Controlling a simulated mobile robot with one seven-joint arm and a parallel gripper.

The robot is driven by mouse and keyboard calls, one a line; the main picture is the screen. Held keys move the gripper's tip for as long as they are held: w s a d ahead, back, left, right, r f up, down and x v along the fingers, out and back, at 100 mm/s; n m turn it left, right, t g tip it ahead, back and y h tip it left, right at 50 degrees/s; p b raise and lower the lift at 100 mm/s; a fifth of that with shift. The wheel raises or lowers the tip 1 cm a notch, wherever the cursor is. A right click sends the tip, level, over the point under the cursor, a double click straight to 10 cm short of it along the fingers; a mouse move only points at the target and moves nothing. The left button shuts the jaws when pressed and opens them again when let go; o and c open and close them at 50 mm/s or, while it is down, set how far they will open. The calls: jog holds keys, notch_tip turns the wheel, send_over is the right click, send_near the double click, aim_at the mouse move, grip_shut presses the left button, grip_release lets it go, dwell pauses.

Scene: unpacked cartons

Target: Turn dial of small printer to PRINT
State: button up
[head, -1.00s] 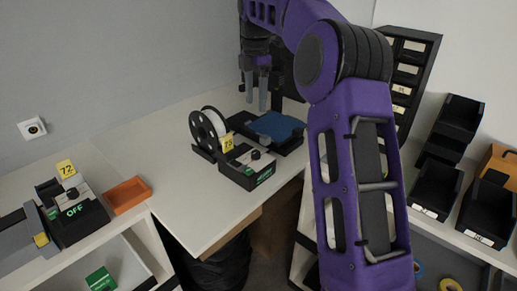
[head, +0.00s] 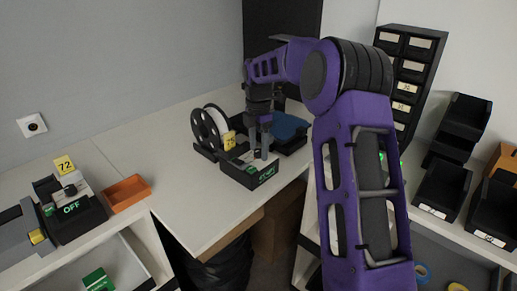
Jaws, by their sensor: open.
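The small printer (head: 240,176) is a black box with a light top and a yellow tag 75 (head: 229,140), on the white table in the middle of the head view. Green lettering (head: 266,175) shows on its front, too small to read. My gripper (head: 259,155) points down over the printer's top, fingers apart, fingertips at the place of the dial. The dial is mostly hidden by the fingers, so I cannot tell its setting or whether the fingers touch it.
A white spool (head: 208,128) and a blue-topped black device (head: 287,128) stand behind the printer. Another device (head: 78,212), tagged 72 and reading OFF, and an orange tray (head: 127,194) are at left. Black bins (head: 440,187) stand at right. The table's front left is clear.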

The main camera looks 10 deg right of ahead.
jog(key=shift+f, duration=0.1)
grip_shut()
dwell(0.3)
